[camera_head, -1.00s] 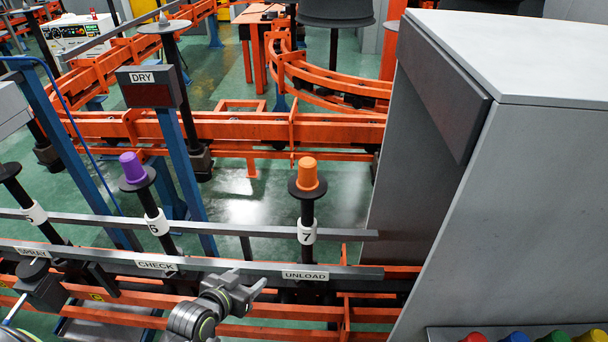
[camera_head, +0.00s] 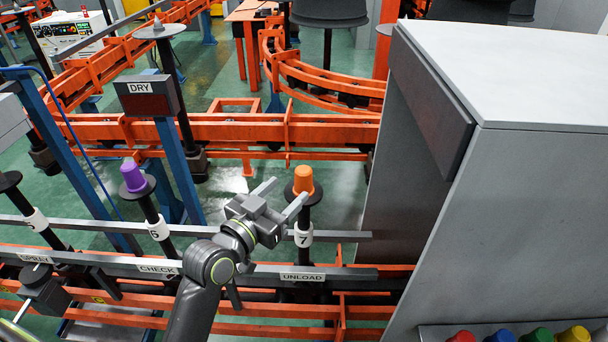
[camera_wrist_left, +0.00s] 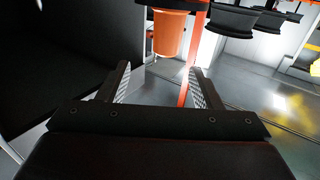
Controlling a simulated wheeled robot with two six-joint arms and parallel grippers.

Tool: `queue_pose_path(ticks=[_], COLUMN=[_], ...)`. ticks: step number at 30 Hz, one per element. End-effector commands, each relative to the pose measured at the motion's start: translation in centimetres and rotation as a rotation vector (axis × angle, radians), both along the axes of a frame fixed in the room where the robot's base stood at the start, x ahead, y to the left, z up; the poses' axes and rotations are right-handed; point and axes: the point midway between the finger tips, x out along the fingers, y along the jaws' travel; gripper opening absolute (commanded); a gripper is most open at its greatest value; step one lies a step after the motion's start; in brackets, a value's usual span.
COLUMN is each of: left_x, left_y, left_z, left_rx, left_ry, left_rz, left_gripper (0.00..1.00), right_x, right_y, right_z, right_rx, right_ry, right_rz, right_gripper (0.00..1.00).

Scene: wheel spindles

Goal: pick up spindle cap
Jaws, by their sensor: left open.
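An orange cap (camera_head: 303,181) stands upright on the black spindle marked 7. A purple cap (camera_head: 132,176) stands on the spindle to its left, marked 6. My left gripper (camera_head: 284,190) is open and empty, just left of the orange cap and apart from it as far as I can see. In the left wrist view, the orange cap (camera_wrist_left: 170,36) shows ahead, beyond and between the two open fingers (camera_wrist_left: 158,84). My right gripper is in neither view.
Grey rails with CHECK and UNLOAD (camera_head: 302,277) labels run in front of the spindles. A large grey cabinet (camera_head: 530,190) stands to the right. A tray at its foot holds red, blue, green and yellow caps (camera_head: 537,335). A DRY sign post (camera_head: 147,95) stands behind at left.

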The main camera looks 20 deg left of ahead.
Motion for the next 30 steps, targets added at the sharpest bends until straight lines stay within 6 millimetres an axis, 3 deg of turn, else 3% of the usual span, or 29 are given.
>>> queue_pose_path(ticks=[4, 14, 22, 30], left_x=[2.2, 4.2, 7.5, 8.6], left_y=[-0.7, -1.0, -1.4, -1.7], left_z=[0.2, 0.1, -0.1, -0.4], left_rx=[-0.001, 0.001, 0.001, 0.001], left_ry=[0.001, 0.002, 0.002, 0.001], left_rz=[0.000, 0.000, 0.000, 0.001], left_gripper=[0.59, 0.59, 0.59, 0.59], right_x=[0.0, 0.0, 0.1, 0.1], right_y=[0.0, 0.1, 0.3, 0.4], right_z=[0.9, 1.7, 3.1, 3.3], right_rx=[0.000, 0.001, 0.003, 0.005], right_ry=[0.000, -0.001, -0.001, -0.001], right_rz=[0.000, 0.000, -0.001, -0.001], right_gripper=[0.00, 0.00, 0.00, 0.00])
